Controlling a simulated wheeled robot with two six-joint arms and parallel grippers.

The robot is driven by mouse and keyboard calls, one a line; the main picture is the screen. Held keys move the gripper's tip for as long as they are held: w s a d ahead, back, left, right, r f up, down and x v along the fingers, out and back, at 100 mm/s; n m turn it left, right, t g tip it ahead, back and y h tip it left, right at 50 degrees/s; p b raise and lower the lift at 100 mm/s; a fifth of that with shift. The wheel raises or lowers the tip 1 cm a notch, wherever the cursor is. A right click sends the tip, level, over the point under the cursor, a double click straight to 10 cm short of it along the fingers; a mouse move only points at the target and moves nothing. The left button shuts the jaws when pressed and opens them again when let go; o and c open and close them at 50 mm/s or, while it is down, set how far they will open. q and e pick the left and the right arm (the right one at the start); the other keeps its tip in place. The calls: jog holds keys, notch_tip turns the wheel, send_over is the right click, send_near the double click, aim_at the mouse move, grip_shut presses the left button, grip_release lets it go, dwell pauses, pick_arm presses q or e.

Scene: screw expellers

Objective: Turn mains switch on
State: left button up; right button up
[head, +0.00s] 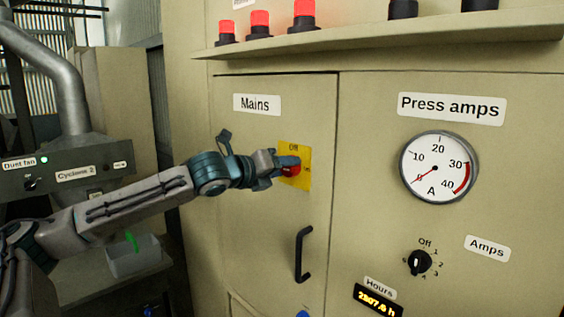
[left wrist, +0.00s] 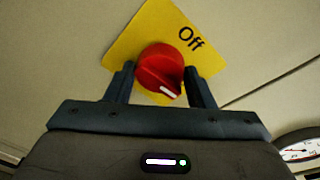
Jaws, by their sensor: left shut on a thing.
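The mains switch is a red rotary knob (head: 291,170) on a yellow plate (head: 305,181) below the "Mains" label (head: 257,104) on the cabinet door. "Off" shows at the top of the plate. My left gripper (head: 284,167) is at the knob and partly covers it and the plate. In the left wrist view the red knob (left wrist: 160,68) sits between the two fingers of my left gripper (left wrist: 160,84), which is shut on it. The knob's white mark points away from the word "Off" on the plate (left wrist: 138,30). My right gripper is not in view.
A black door handle (head: 303,254) stands out below the switch. A ledge with red lamps (head: 304,14) juts out above. To the right are the Press amps gauge (head: 438,167), reading near 0, and a black selector knob (head: 419,262). A Cyclone 2 panel (head: 76,174) is at left.

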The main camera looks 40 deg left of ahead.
pick_arm(q)
jog(key=shift+m, duration=0.4)
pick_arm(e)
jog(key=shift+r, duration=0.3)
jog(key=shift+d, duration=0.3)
pick_arm(q)
jog(key=o, duration=1.3)
jog(key=shift+d, duration=0.1)
jog(key=shift+o, duration=0.2)
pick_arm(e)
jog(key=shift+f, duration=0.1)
pick_arm(q)
jog(key=s+b, duration=0.1)
jog(key=b, duration=0.4)
jog(key=s+b, duration=0.1)
jog(key=b, duration=0.4)
jog(key=shift+s+a+f, duration=0.15)
jog(key=shift+s+a, duration=0.05)
jog(key=shift+s, duration=0.1)
jog(key=s+r+b, duration=0.1)
jog(key=s+b, duration=0.5)
jog(key=s, duration=0.2)
jog(key=shift+a+r+b, duration=0.25)
jog(key=shift+r+b, duration=0.15)
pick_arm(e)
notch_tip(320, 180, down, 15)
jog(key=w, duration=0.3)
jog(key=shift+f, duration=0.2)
